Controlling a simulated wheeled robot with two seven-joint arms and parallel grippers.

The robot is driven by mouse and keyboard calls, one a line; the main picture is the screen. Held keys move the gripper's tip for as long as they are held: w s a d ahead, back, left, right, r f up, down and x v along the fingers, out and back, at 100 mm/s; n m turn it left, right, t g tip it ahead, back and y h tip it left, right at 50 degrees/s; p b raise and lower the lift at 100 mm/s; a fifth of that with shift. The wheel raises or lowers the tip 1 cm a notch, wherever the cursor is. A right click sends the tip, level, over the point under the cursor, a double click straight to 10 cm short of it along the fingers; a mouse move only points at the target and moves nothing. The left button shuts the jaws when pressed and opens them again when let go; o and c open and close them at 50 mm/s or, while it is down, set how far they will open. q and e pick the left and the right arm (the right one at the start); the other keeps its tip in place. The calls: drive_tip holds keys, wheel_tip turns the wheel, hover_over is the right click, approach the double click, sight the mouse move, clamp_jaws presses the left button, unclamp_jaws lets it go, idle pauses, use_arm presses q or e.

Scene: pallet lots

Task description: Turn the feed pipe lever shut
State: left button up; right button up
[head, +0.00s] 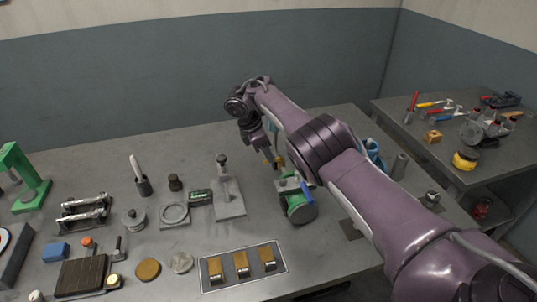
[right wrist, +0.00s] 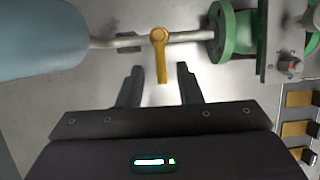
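The yellow feed pipe lever (right wrist: 161,58) sits on a thin grey pipe (right wrist: 190,37) in the right wrist view. Its handle lies across the pipe's line and points toward my gripper. My right gripper (right wrist: 160,73) is open, with one finger on each side of the handle's lower end and a gap on both sides. In the head view my right gripper (head: 268,157) is over the bench beside the yellow lever (head: 279,162), which is partly hidden by my arm. The pipe meets a green flange (right wrist: 236,35) on the right. My left gripper is out of view.
A green pump-like unit (head: 299,207) stands close by, with a blue handle (head: 307,191). A large blue-grey body (right wrist: 35,38) is at the pipe's left end. A tray with brass blocks (head: 243,284) lies at the front. A side bench (head: 390,107) holds tools.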

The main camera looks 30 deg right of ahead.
drive_tip(key=v, duration=0.6)
drive_tip(key=shift+b, duration=0.3)
drive_tip(key=shift+a, duration=0.15)
